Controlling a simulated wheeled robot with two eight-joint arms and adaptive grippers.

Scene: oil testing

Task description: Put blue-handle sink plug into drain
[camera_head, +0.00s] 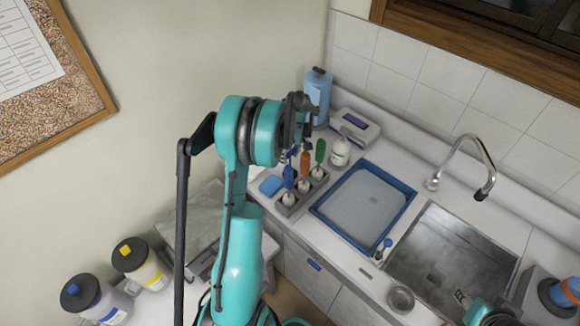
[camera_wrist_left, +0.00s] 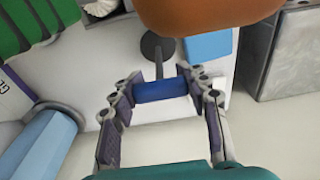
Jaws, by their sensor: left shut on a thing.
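My left gripper (camera_head: 296,142) hangs over the coloured handles at the back left of the counter. In the left wrist view its fingers (camera_wrist_left: 163,94) are shut on a blue cylinder, the blue handle of the sink plug (camera_wrist_left: 161,88). A grey stem runs from the handle to a dark round disc. The head view shows a blue handle (camera_head: 289,178) just below the gripper, but the grip itself is hard to see there. The metal sink (camera_head: 450,255) lies to the right. Its drain is not clear. My right gripper is not in view.
An orange handle (camera_head: 305,163) and green handle (camera_head: 320,150) stand close by in a grey rack (camera_head: 290,209). A blue-rimmed tray (camera_head: 348,240) lies between rack and sink. A small blue-topped object (camera_head: 387,243) stands by the sink's left edge. A tap (camera_head: 470,142) arches behind.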

